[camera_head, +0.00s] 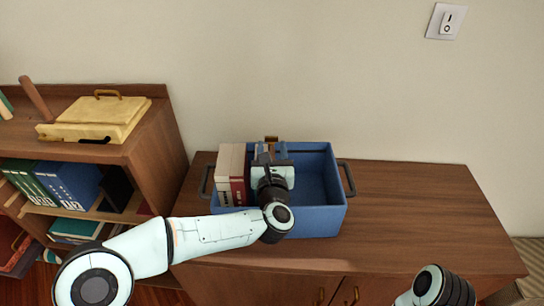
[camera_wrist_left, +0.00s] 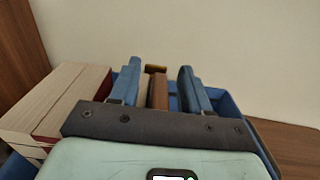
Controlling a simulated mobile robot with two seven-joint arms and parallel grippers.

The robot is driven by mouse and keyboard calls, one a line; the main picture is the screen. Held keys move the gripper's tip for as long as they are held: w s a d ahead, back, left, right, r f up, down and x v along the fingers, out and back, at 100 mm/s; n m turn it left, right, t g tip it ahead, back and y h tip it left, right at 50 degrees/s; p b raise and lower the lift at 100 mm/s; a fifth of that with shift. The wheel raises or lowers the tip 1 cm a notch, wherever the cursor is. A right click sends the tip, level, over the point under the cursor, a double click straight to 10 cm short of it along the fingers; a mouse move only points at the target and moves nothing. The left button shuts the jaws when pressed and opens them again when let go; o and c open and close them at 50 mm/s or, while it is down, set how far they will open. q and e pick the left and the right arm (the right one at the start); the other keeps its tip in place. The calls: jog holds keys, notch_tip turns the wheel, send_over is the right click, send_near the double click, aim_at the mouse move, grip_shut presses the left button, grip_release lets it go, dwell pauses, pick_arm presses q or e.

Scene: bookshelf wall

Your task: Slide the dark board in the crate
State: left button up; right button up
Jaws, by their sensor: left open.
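The blue crate (camera_head: 322,221) stands on the wooden cabinet. My left gripper (camera_head: 272,153) is over the crate, its jaws pointing to the back wall of it. In the left wrist view its two blue-grey fingers (camera_wrist_left: 161,90) are open. A dark brown board (camera_wrist_left: 158,92) shows upright between them, with a pale edge beside it on the left. I cannot tell whether a finger touches the board; its lower part is hidden by the gripper body. Pale and dark red books (camera_head: 231,170) stand at the crate's left end. My right gripper is out of view.
The right part of the crate is empty. Black handles stick out at both ends, the right one (camera_head: 347,180) being clear. The cabinet top (camera_head: 425,205) is bare to the right. A shelf (camera_head: 150,155) with binders and a yellow case (camera_head: 98,118) stands at the left.

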pick_arm(q)
grip_shut()
jog(key=d+b, duration=0.1)
jog(key=d, duration=0.6)
jog(key=shift+w+d+b, duration=0.3)
jog(key=shift+d+b, duration=0.1)
dwell(0.3)
jog(key=shift+a+r+b, duration=0.1)
jog(key=shift+r+b, duration=0.05)
jog(key=shift+b, duration=0.35)
dwell(0.4)
